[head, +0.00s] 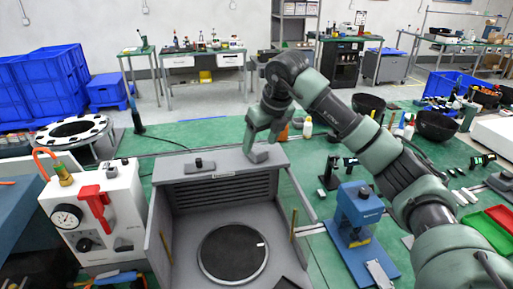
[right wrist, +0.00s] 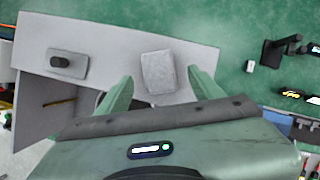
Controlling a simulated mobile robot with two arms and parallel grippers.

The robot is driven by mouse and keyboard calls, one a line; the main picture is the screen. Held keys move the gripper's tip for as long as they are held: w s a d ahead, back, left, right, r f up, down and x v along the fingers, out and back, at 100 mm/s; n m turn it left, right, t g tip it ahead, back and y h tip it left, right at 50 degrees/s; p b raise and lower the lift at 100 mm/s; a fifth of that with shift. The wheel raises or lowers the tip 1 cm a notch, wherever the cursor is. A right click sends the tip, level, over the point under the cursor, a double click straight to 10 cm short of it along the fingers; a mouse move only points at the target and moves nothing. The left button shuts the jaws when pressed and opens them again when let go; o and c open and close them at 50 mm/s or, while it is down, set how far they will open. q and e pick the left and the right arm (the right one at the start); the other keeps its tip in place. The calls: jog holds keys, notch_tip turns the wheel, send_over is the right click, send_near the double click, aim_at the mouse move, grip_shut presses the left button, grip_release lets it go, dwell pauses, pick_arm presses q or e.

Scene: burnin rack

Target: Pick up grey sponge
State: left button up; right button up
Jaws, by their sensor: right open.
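The grey sponge (right wrist: 158,71) is a small pale block lying on the flat top ledge of a grey open box (right wrist: 110,45). In the head view the sponge (head: 258,156) sits toward the right end of that ledge, just below my right gripper (head: 262,139). My right gripper is open and points down. In the right wrist view its two green fingers (right wrist: 158,84) stand apart, one on each side of the sponge's near part, with gaps visible. I cannot tell the exact height of the fingertips. My left gripper is not in view.
A black knob on a grey plate (head: 199,165) sits on the same ledge, left of the sponge. The box holds a dark round plate (head: 233,252). A white gauge unit (head: 97,218) stands left, a blue press (head: 358,212) right.

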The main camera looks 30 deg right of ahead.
jog(key=shift+p+x, duration=0.3)
jog(key=shift+x, duration=1.1)
jog(key=shift+a, duration=0.1)
grip_shut()
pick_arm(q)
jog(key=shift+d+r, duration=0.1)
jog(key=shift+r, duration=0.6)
pick_arm(e)
jog(key=shift+w, duration=0.1)
jog(key=shift+r, duration=0.15)
